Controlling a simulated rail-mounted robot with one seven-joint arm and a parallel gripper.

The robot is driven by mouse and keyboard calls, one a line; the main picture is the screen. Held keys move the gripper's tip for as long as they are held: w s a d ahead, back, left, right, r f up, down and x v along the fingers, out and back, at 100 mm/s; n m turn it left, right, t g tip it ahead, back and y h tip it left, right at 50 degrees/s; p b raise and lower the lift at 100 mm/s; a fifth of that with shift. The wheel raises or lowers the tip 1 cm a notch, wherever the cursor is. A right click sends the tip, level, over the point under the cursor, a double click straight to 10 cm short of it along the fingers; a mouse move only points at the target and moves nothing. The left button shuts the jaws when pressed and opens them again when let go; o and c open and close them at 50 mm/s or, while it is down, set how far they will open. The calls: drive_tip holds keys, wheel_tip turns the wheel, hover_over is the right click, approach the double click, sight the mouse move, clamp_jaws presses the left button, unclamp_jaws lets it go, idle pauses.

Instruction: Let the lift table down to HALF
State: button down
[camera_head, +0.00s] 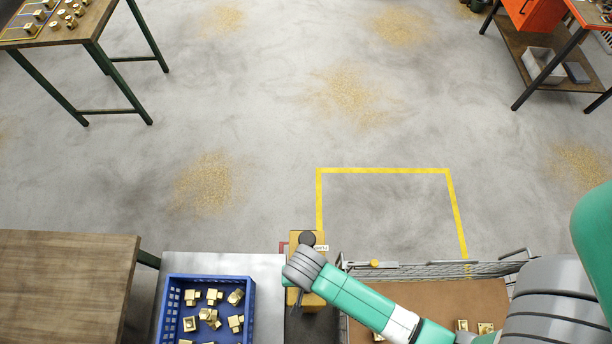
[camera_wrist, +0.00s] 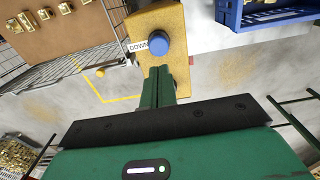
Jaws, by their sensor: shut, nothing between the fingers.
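A yellow control box (camera_head: 317,238) stands between the grey metal table top (camera_head: 190,262) and a mesh-sided cart. In the wrist view the yellow box (camera_wrist: 176,18) carries a round blue button (camera_wrist: 157,43) beside a white label (camera_wrist: 137,46) reading DOWN. My gripper (camera_wrist: 158,72) is shut and empty, its green fingertips just below the button in the picture; I cannot tell whether they touch it. In the head view my wrist covers part of the box. The metal top looks like the lift table; its height reading is not visible.
A blue crate (camera_head: 162,318) of brass parts sits on the metal top. The mesh-sided cart (camera_head: 440,270) with brass parts stands close on the right. A wooden table (camera_head: 65,280) is at left. Floor beyond, with a yellow outline (camera_head: 383,170), is clear.

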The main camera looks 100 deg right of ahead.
drive_tip(key=shift+r, duration=1.8)
drive_tip(key=w+d+r+n+t+h, duration=0.2)
drive_tip(key=w+r+n+t, duration=0.15)
drive_tip(key=w+r, duration=0.65)
drive_tip(key=w+d+r+n+t+h, duration=0.2)
drive_tip(key=w+r+n+t, duration=0.15)
drive_tip(key=w+r, duration=0.6)
drive_tip(key=w+a+r+n+t, duration=0.25)
drive_tip(key=w+r, duration=0.35)
drive_tip(key=r, duration=0.3)
drive_tip(key=w+a+r+n+t, duration=0.2)
drive_tip(key=w+a+r+t, duration=0.15)
drive_tip(key=w+r, duration=0.4)
drive_tip(key=s+a+r+n+t+y, duration=0.1)
drive_tip(key=a+r+t, duration=0.3)
drive_tip(key=r, duration=0.8)
drive_tip(key=s+a+r+n+t+y, duration=0.1)
drive_tip(key=s+a+r+n+t, duration=0.2)
drive_tip(key=r, duration=0.8)
drive_tip(key=s+a+r+n+t+y, duration=0.2)
drive_tip(key=a+r, duration=0.5)
drive_tip(key=r, duration=0.5)
drive_tip(key=s+n+t, duration=0.1)
drive_tip(key=n+t, duration=0.1)
drive_tip(key=t, duration=0.1)
drive_tip(key=shift+a+r, duration=0.25)
drive_tip(key=shift+r, duration=0.1)
